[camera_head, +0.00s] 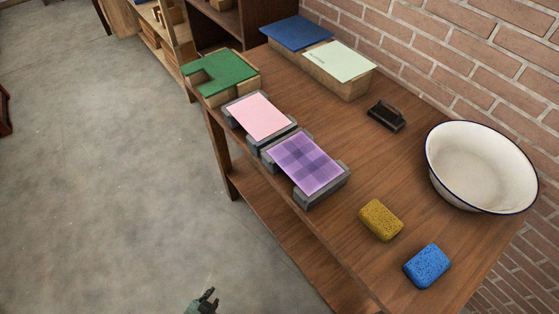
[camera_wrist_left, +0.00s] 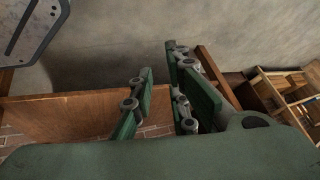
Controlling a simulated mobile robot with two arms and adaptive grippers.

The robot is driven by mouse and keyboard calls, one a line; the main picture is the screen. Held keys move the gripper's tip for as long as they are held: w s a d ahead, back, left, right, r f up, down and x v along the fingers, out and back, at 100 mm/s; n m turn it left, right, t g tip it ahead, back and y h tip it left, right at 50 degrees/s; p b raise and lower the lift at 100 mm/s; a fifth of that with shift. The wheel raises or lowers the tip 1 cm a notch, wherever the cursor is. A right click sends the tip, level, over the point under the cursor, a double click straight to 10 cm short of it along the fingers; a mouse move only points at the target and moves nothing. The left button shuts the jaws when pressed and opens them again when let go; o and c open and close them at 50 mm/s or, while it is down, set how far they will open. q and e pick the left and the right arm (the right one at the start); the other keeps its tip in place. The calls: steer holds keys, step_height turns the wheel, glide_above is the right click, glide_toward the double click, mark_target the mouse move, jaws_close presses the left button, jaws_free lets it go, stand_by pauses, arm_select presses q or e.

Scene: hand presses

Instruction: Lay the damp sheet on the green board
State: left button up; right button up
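The green board (camera_head: 215,74), with a notch in its front edge, rests on wooden blocks at the far left end of the table. A pink sheet (camera_head: 258,117) and a purple plaid sheet (camera_head: 305,163) lie on grey stands nearer along the front edge. A pale green sheet (camera_head: 339,60) lies on a wooden block at the back. I cannot tell which sheet is damp. My left gripper (camera_head: 208,297) is low at the bottom, off the table's front, apart from all of these. The left wrist view shows its fingers (camera_wrist_left: 160,88) apart with nothing between them. My right gripper is out of view.
A blue board (camera_head: 296,33) is beside the pale green sheet. A dark press-like block (camera_head: 386,116), a white basin (camera_head: 481,168), a yellow sponge (camera_head: 380,220) and a blue sponge (camera_head: 427,266) stand on the wooden table (camera_head: 375,165). A brick wall (camera_head: 440,50) closes the back.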

arm_select(q)
steer(key=w+d+r+m+t+h, duration=0.2)
steer(key=w+d+r+m+t, duration=0.15)
steer(key=w+r, duration=0.6)
steer(key=w+d+r+m+t+h, duration=0.2)
steer(key=w+r+m+t+h, duration=0.15)
steer(key=w+r, duration=0.6)
steer(key=d+r+m+h, duration=0.2)
steer(key=d+r+m, duration=0.15)
steer(key=r, duration=0.35)
steer(key=d+r+m+h, duration=0.2)
steer(key=d+r+m, duration=0.15)
steer(key=r, duration=0.35)
steer(key=m+g+h, duration=0.3)
steer(key=m+h, duration=0.1)
steer(key=m, duration=0.4)
glide_toward(304, 161)
steer(key=shift+x, duration=1.85)
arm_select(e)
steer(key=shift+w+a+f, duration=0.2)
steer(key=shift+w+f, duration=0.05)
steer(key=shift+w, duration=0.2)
arm_select(q)
steer(key=shift+f, duration=0.1)
jaws_close()
